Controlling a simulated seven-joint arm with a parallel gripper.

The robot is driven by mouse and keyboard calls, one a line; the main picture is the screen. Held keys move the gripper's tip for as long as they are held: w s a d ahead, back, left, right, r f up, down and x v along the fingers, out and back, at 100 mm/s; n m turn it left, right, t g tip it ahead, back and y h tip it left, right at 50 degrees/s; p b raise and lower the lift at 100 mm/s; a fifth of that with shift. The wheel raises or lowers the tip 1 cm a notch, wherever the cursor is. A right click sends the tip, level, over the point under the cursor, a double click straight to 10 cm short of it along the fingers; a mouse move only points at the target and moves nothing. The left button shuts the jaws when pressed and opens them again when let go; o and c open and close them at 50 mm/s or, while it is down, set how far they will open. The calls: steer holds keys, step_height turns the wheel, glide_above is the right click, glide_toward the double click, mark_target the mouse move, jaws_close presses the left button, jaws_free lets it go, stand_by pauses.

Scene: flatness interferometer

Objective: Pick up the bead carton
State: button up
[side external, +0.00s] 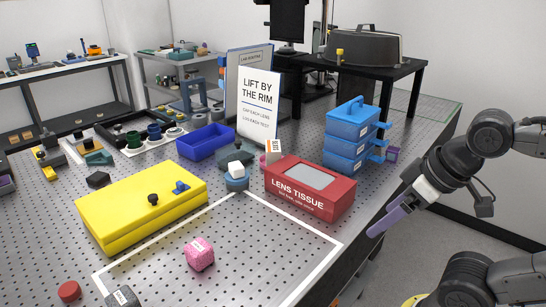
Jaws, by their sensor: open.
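A small pink speckled carton (200,254) sits on the perforated metal table inside the white outline, near the front. A small label shows on its top, too small to read, so I cannot tell for certain that it is the bead carton. A dark grey speckled block (123,298) is cut off by the bottom edge. A small white and orange carton (272,151) stands behind the red box. My gripper (384,223) is at the right, past the table's edge, with its purple fingers pointing down-left. It is open and empty, well away from these cartons.
A yellow case (140,212) lies left of the pink carton. A red lens tissue box (308,193) and stacked blue drawers (350,145) stand between my gripper and the table's middle. A red disc (69,291) lies front left. The outlined area is mostly clear.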

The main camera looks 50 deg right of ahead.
mark_target(273, 153)
steer(key=w+a+r+t+y, duration=0.1)
steer(key=w+a+r+t, duration=0.1)
steer(key=w+r+t, duration=0.75)
steer(key=w+d+r+m+t+h, duration=0.1)
steer(key=w+d+r+m+h, duration=0.15)
steer(key=w, duration=0.55)
steer(key=w+d+r+m+h, duration=0.2)
steer(key=w+r+m, duration=0.15)
steer(key=w, duration=0.45)
steer(key=w+d+f+m+h, duration=0.3)
steer(key=w+d+h, duration=0.1)
steer(key=w+f+g+h, duration=0.2)
steer(key=f, duration=0.8)
steer(key=w+f+g+h, duration=0.2)
steer(key=f+g, duration=0.1)
steer(key=f, duration=0.7)
steer(key=x, duration=0.9)
steer(key=r+x, duration=0.1)
steer(key=x, duration=0.3)
steer(key=shift+d, duration=0.3)
